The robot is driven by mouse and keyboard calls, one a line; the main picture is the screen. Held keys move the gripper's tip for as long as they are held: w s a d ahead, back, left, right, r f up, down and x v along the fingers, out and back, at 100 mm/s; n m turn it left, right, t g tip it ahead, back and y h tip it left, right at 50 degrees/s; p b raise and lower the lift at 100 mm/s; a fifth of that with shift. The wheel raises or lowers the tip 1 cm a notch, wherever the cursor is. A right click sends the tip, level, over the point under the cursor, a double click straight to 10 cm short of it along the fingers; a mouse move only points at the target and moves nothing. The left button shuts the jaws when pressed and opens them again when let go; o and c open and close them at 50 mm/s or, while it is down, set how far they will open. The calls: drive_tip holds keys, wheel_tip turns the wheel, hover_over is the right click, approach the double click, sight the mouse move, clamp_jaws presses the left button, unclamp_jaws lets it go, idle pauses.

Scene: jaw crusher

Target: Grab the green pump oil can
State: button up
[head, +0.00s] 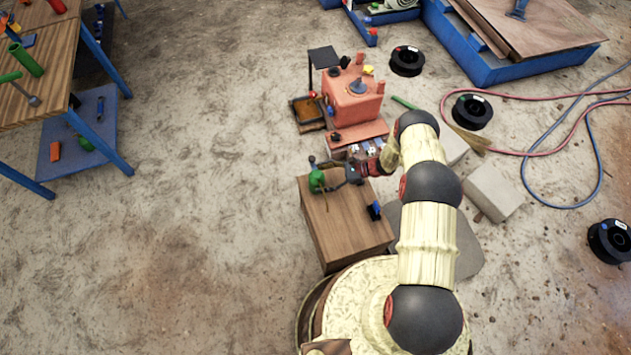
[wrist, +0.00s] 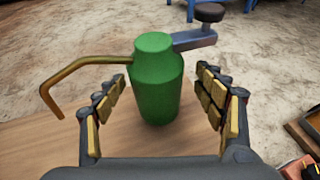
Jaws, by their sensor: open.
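The green pump oil can (wrist: 155,88) stands upright on a wooden surface in the wrist view. It has a bent brass spout to the left and a grey lever with a dark knob to the upper right. In the head view the can (head: 316,181) is at the back left of a small wooden-topped stand (head: 345,225). My gripper (wrist: 160,112) is open, with one padded finger on each side of the can's body. Gaps show between the can and both fingers. In the head view my gripper (head: 338,177) is just right of the can, partly overlapping it.
An orange-red crusher machine (head: 352,98) stands behind the stand. A small blue item (head: 374,211) lies on the stand's right side. A workbench (head: 40,75) is at the upper left, with blue legs. Black spools (head: 472,111) and hoses lie at right. The left floor is clear.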

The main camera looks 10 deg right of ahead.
drive_tip(key=b+x, duration=0.1)
drive_tip(key=x, duration=0.2)
drive_tip(key=b+x, duration=0.1)
drive_tip(key=x, duration=0.2)
drive_tip(key=shift+s+a+f, duration=0.15)
drive_tip(key=shift+s+a, duration=0.05)
drive_tip(key=shift+a, duration=0.1)
drive_tip(key=shift+c, duration=0.8)
drive_tip(key=c, duration=1.5)
drive_tip(key=shift+c, duration=0.4)
